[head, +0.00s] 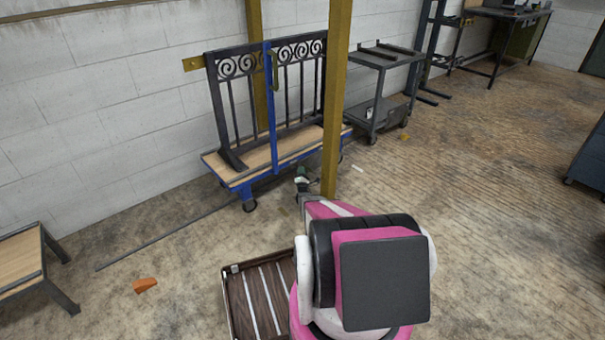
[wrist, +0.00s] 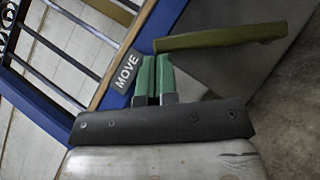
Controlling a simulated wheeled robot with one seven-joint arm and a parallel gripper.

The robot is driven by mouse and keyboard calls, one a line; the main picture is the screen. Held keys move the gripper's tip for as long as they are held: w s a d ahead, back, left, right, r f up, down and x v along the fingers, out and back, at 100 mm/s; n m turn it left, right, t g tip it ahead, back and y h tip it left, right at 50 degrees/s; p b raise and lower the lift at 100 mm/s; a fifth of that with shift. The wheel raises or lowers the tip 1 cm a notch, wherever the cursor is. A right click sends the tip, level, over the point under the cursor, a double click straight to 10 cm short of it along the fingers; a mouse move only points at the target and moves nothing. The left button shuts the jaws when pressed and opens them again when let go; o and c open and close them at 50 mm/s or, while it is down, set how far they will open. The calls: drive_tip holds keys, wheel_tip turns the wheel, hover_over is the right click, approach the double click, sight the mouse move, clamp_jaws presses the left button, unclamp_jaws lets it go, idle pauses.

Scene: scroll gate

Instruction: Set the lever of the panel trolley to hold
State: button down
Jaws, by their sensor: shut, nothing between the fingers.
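The panel trolley (head: 237,181) stands against the wall, with a blue frame and a wooden deck. In the wrist view its blue edge carries a label reading MOVE (wrist: 127,71). An olive bar (wrist: 220,38), which looks like the lever, lies across the wrist view just beyond and right of the fingertips. I cannot make it out clearly in the head view. My gripper (wrist: 155,62) is shut and empty, its green fingers together beside the label. In the head view my gripper (head: 302,175) is at the trolley's front edge. I cannot tell whether it touches anything. No hold label is visible.
A dark scroll gate (head: 240,67) stands on the trolley deck. A yellow post (head: 338,90) rises close to the right of my gripper. A grey cart (head: 366,92) is behind it. A thin rod (head: 160,238) and an orange piece (head: 145,285) lie on the floor. Open floor extends right.

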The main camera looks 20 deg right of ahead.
drive_tip(key=m+g, duration=0.1)
drive_tip(key=d+r+m+g, duration=0.1)
drive_tip(key=m, duration=0.1)
drive_tip(key=d+r+m+g+h, duration=0.1)
drive_tip(key=shift+w+r+m+g, duration=0.2)
drive_tip(key=shift+w+m+g, duration=0.1)
drive_tip(key=shift+w+m, duration=0.1)
drive_tip(key=shift+s+a+f, duration=0.1)
idle(0.4)
